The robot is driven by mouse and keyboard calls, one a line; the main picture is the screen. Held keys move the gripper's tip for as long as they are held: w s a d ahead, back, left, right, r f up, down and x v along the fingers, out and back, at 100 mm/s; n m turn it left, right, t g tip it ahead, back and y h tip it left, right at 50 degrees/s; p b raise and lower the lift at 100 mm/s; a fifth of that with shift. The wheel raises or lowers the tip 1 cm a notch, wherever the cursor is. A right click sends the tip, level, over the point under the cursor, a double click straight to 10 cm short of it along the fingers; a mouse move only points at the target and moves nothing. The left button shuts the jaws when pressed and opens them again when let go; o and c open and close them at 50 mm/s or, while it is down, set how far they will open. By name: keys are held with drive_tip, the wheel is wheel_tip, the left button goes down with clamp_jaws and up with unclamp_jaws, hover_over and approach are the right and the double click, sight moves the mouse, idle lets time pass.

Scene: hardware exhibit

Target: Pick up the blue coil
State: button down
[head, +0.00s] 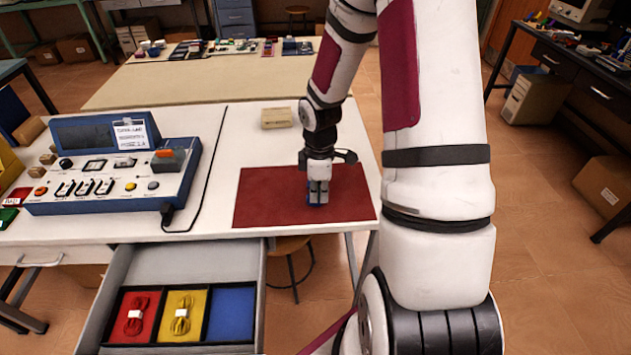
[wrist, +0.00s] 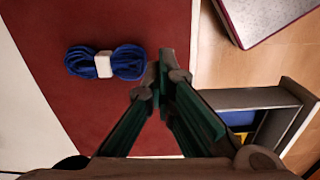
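The blue coil (wrist: 104,62), bound with a white band, lies on the red mat (wrist: 120,20) in the wrist view. My gripper (wrist: 164,70) has its fingertips together and empty. They are to the right of the coil in that view, apart from it. In the head view my gripper (head: 318,192) points down over the red mat (head: 262,200) and hides most of the coil; only a little blue shows by the fingertips.
An open drawer (head: 185,262) below the table holds a red coil (head: 138,315), a yellow coil (head: 181,316) and an empty blue compartment (head: 232,313). A blue control console (head: 110,190) with a black cable stands left of the mat. A small beige block (head: 276,118) lies behind it.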

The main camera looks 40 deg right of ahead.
drive_tip(key=s+a, duration=0.4)
drive_tip(key=s, duration=0.4)
drive_tip(key=shift+a+r, duration=0.25)
drive_tip(key=shift+r, duration=0.2)
drive_tip(key=shift+c, duration=2.4)
unclamp_jaws()
drive_tip(key=shift+r, duration=0.1)
